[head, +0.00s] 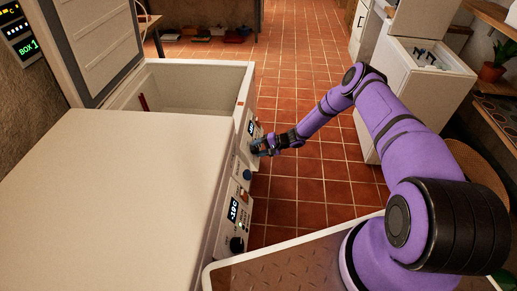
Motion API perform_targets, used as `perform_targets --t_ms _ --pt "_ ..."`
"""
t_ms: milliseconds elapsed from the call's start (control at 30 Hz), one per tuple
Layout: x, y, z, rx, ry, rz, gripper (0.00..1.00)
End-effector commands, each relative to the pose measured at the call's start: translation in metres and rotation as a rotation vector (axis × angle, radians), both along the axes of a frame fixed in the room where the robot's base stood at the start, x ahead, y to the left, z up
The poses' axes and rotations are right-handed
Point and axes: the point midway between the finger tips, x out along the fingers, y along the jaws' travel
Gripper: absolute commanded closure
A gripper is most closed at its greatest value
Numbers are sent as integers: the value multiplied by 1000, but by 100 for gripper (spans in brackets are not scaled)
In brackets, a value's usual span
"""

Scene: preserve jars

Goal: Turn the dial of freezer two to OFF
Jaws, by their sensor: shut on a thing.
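Two white chest freezers stand in line at the left. The near freezer (130,200) has its lid closed; the far freezer (200,68) has its lid (95,40) raised. The near front panel has a lit display (234,210) and a black dial (237,244). The far front panel has a lit display (251,128). My gripper (261,148) is at this far panel, just below its display, shut on the dial there. The fingers hide that dial, so its setting cannot be read. No freezer number is legible on the panels.
An open white cabinet (425,75) stands at the right. The tiled floor (310,110) between is clear.

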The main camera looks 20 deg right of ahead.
Motion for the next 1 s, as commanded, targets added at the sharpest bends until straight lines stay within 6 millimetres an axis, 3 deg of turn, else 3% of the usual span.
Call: perform_targets --t_ms 767,800,867,1000 --pt "0 -1 0 -34 -80 45 71" --pt "0 -1 0 -34 -80 45 38" --pt "0 -1 -1 -34 -80 45 24" --pt "0 -1 0 -34 -80 45 22"
